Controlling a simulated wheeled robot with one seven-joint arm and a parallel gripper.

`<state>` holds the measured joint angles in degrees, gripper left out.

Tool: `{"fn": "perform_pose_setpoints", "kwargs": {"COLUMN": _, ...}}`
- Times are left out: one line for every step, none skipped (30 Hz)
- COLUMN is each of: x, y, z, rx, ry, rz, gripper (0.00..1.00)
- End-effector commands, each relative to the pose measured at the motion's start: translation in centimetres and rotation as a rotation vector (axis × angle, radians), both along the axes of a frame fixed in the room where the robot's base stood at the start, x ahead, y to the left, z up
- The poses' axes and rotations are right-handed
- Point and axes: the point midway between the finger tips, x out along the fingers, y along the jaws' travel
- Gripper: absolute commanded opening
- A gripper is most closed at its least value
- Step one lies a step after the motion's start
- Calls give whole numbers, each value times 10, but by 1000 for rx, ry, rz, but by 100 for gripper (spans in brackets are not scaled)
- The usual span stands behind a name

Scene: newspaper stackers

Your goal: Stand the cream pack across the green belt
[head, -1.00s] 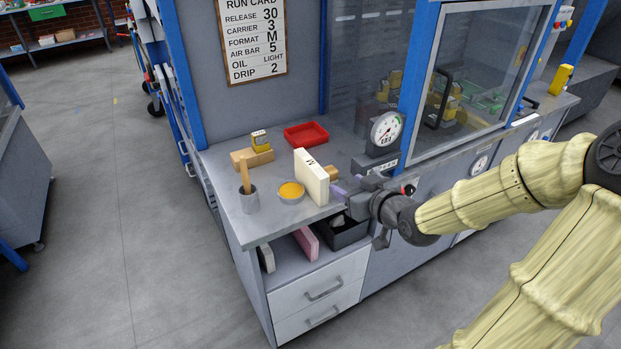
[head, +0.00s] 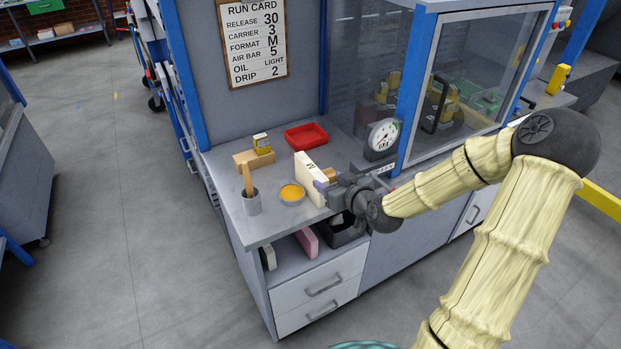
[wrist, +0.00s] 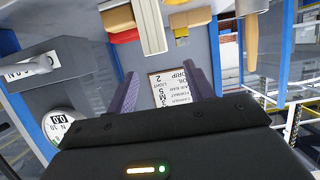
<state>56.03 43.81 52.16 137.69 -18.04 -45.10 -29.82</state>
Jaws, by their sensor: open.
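The cream pack (head: 309,180), a slab marked M, stands upright on the left end of the grey worktop. It also shows in the wrist view (wrist: 150,25), at the top of that upside-down picture. My gripper (head: 326,182) is right beside the pack's right side in the head view. In the wrist view my gripper (wrist: 159,76) has its two purple fingers apart, with no object seen held between them. I cannot tell whether a finger touches the pack. A green surface (head: 487,101), possibly the green belt, shows partly behind the cabinet glass.
Near the pack are a shallow dish of orange stuff (head: 291,193), a cup with a wooden stick (head: 251,204), a wooden block (head: 246,162), a red tray (head: 307,135) and a dial gauge (head: 382,136). A pink pack (head: 307,241) stands on the shelf below. The framed glass (head: 478,75) is an obstacle.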

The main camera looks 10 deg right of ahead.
Motion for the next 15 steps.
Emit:
{"fn": "perform_pose_setpoints", "kwargs": {"x": 9, "y": 4, "z": -2, "rx": 4, "ry": 0, "rz": 2, "gripper": 53}}
{"fn": "perform_pose_setpoints", "kwargs": {"x": 13, "y": 5, "z": -4, "rx": 4, "ry": 1, "rz": 2, "gripper": 53}}
{"fn": "perform_pose_setpoints", "kwargs": {"x": 20, "y": 7, "z": -7, "rx": 4, "ry": 1, "rz": 2, "gripper": 53}}
{"fn": "perform_pose_setpoints", "kwargs": {"x": 24, "y": 9, "z": -8, "rx": 4, "ry": 1, "rz": 2, "gripper": 53}}
{"fn": "perform_pose_setpoints", "kwargs": {"x": 28, "y": 9, "z": -9, "rx": 2, "ry": 1, "rz": 0, "gripper": 53}}
{"fn": "perform_pose_setpoints", "kwargs": {"x": 32, "y": 11, "z": -12, "rx": 3, "ry": 2, "rz": 1, "gripper": 53}}
{"fn": "perform_pose_setpoints", "kwargs": {"x": 35, "y": 12, "z": -13, "rx": 3, "ry": 2, "rz": 0, "gripper": 53}}
{"fn": "perform_pose_setpoints", "kwargs": {"x": 37, "y": 12, "z": -14, "rx": 2, "ry": 2, "rz": 0, "gripper": 53}}
{"fn": "perform_pose_setpoints", "kwargs": {"x": 39, "y": 12, "z": -14, "rx": 1, "ry": 1, "rz": 0, "gripper": 53}}
{"fn": "perform_pose_setpoints", "kwargs": {"x": 39, "y": 12, "z": -15, "rx": 1, "ry": 1, "rz": 0, "gripper": 53}}
{"fn": "perform_pose_setpoints", "kwargs": {"x": 40, "y": 13, "z": -15, "rx": 0, "ry": 1, "rz": 0, "gripper": 53}}
{"fn": "perform_pose_setpoints", "kwargs": {"x": 40, "y": 12, "z": -15, "rx": 0, "ry": 1, "rz": 0, "gripper": 53}}
{"fn": "perform_pose_setpoints", "kwargs": {"x": 39, "y": 12, "z": -15, "rx": -1, "ry": 1, "rz": -1, "gripper": 53}}
{"fn": "perform_pose_setpoints", "kwargs": {"x": 39, "y": 12, "z": -15, "rx": -1, "ry": 1, "rz": -1, "gripper": 53}}
{"fn": "perform_pose_setpoints", "kwargs": {"x": 39, "y": 12, "z": -15, "rx": -1, "ry": 1, "rz": -1, "gripper": 53}}
